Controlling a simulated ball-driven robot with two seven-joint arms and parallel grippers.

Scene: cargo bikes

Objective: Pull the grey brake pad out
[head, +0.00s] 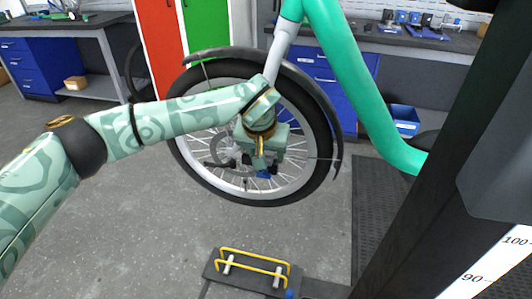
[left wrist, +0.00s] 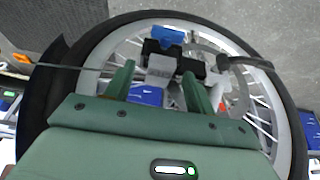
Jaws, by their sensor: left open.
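My left gripper (head: 262,165) is in front of the lower middle of the bike's spoked front wheel (head: 322,150). In the left wrist view the gripper (left wrist: 158,79) is open, with one finger on each side of a small grey block, which looks like the grey brake pad (left wrist: 160,66). The pad sits at a black brake caliper (left wrist: 190,64) with a blue part (left wrist: 167,36) beside it. The fingers look apart from the pad; exact contact is unclear. In the head view my gripper mostly hides the caliper and pad. My right gripper is not in view.
A grey brake disc (left wrist: 222,66) and spokes lie close to the fingers. The green frame tube (head: 355,80) slopes down at the right. A low stand with yellow bars (head: 252,265) is on the floor. Workbenches (head: 60,28) stand behind.

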